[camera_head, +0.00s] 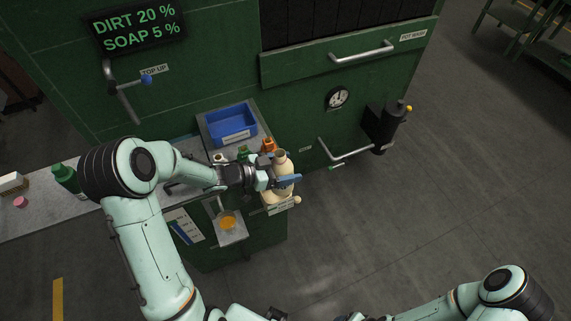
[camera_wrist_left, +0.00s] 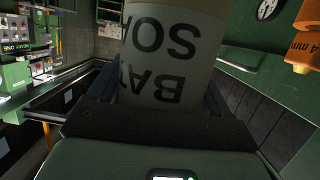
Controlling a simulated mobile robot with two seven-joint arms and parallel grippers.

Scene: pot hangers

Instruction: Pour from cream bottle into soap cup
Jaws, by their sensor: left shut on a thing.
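The cream bottle (camera_head: 281,164) is in the grasp of my left gripper (camera_head: 285,182), in front of the green machine. It looks about upright, neck up, at the counter's right end. In the left wrist view the cream bottle (camera_wrist_left: 172,50) fills the top middle between the fingers, with black lettering showing "SOA" and "BAT". The soap cup (camera_head: 228,222), with orange contents, sits on a small ledge below and left of the bottle, apart from it. My right arm enters at the bottom right; its gripper is out of the picture.
A blue bin (camera_head: 231,122) stands on the counter behind my left wrist, with small orange and green items near it. A green bottle (camera_head: 64,177) is at the far left. Pipes and a dark canister (camera_head: 383,127) stick out at right. Open floor lies right.

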